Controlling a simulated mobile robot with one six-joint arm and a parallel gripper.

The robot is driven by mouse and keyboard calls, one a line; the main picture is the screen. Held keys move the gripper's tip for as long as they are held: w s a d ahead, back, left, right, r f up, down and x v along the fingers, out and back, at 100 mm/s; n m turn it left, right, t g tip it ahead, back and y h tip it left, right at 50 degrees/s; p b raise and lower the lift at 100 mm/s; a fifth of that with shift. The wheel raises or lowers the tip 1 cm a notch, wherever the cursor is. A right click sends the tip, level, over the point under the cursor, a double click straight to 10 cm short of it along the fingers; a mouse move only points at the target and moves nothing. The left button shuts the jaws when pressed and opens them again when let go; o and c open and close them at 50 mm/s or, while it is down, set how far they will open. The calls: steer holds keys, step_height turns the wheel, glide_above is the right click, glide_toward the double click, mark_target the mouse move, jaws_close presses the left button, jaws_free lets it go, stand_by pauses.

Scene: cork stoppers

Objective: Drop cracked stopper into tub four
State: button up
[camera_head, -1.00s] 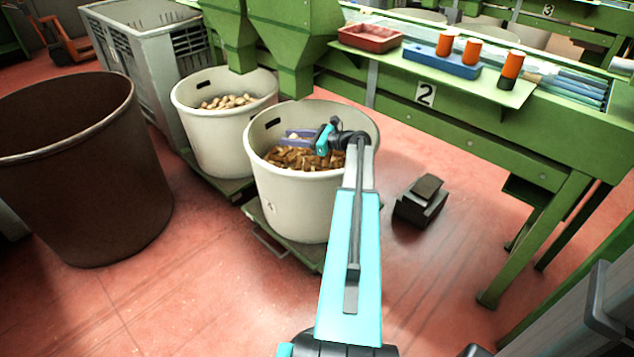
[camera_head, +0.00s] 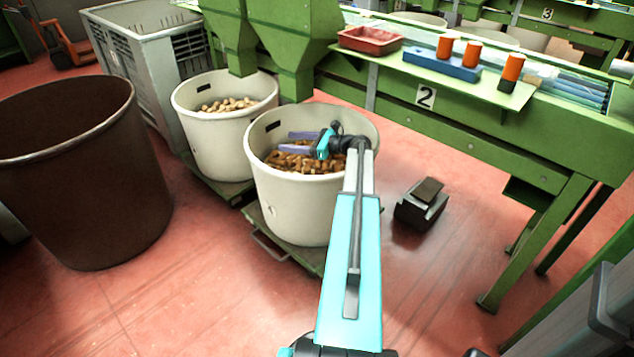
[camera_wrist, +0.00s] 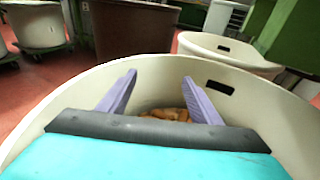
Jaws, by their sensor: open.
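My gripper (camera_head: 286,142) is inside the near white tub (camera_head: 290,205), above the corks in it. Its two purple fingers are spread apart with nothing held between them. In the wrist view the open gripper (camera_wrist: 160,88) reaches over the tub's inside, and the tub wall (camera_wrist: 255,110) curves around it. Brown corks (camera_wrist: 165,114) show below between the fingers. They also show in the head view as a heap of corks (camera_head: 300,165). I cannot pick out a cracked stopper among them. A small mark on the tub's front is too small to read.
A second white tub (camera_head: 215,145) with paler corks stands behind left. A large brown bin (camera_head: 85,190) stands at the left, a grey crate (camera_head: 150,60) behind. Green chutes (camera_head: 295,50) hang over the tubs. A green bench (camera_head: 480,140) runs along the right.

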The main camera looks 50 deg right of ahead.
steer(key=p+v, duration=0.3)
steer(key=v, duration=1)
steer(key=shift+s, duration=0.4)
steer(key=shift+d+r, duration=0.15)
